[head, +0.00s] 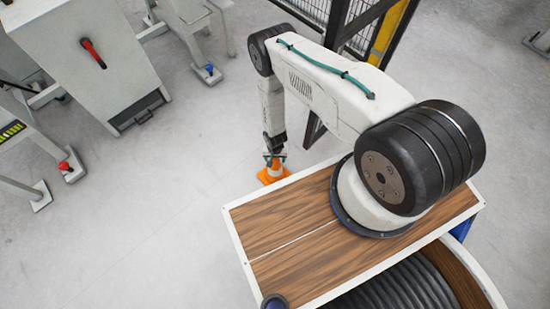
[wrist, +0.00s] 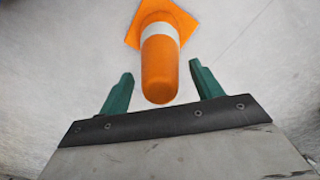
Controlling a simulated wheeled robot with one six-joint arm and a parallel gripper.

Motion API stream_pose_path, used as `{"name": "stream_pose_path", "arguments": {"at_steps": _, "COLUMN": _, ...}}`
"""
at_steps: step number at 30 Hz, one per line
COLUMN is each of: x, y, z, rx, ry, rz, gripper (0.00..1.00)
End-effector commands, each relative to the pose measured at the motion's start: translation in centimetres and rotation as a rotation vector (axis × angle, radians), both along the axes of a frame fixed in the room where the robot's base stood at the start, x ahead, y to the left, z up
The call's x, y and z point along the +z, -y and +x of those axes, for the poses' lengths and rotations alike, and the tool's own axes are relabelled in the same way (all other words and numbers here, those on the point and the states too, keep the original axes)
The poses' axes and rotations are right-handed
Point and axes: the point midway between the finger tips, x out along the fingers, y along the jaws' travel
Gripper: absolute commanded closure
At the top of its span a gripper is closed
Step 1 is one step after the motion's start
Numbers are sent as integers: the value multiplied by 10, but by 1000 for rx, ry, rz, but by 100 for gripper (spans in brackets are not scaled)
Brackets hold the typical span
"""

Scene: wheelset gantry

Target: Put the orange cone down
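The orange cone (head: 272,176) is below my gripper (head: 274,156) in the head view, beyond the far edge of the wood-topped deck. In the wrist view the cone (wrist: 160,70) has a white band and a square orange base, with its rounded tip toward me. The two green fingers of my gripper (wrist: 162,88) stand apart on either side of the cone's tip. A gap shows between each finger and the cone. The base seems to rest on the grey floor, with the cone roughly upright. The deck edge is close to the cone's base in the head view.
The wood-topped deck (head: 290,222) with a white rim fills the lower right. A grey machine cabinet (head: 95,60) with a red handle stands at upper left. A black mesh fence (head: 350,25) with a yellow post is behind my arm. The floor (head: 165,190) left of the cone is clear.

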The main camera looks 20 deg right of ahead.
Motion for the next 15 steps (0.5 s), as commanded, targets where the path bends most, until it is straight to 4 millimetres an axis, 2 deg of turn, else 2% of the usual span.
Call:
{"name": "stream_pose_path", "arguments": {"at_steps": 8, "x": 4, "y": 0, "z": 0, "rx": 0, "ry": 0, "rz": 0, "gripper": 35}}
{"name": "stream_pose_path", "arguments": {"at_steps": 11, "x": 16, "y": 0, "z": 1, "rx": 0, "ry": 1, "rz": 0, "gripper": 35}}
{"name": "stream_pose_path", "arguments": {"at_steps": 15, "x": 43, "y": 0, "z": 2, "rx": 0, "ry": 1, "rz": 0, "gripper": 35}}
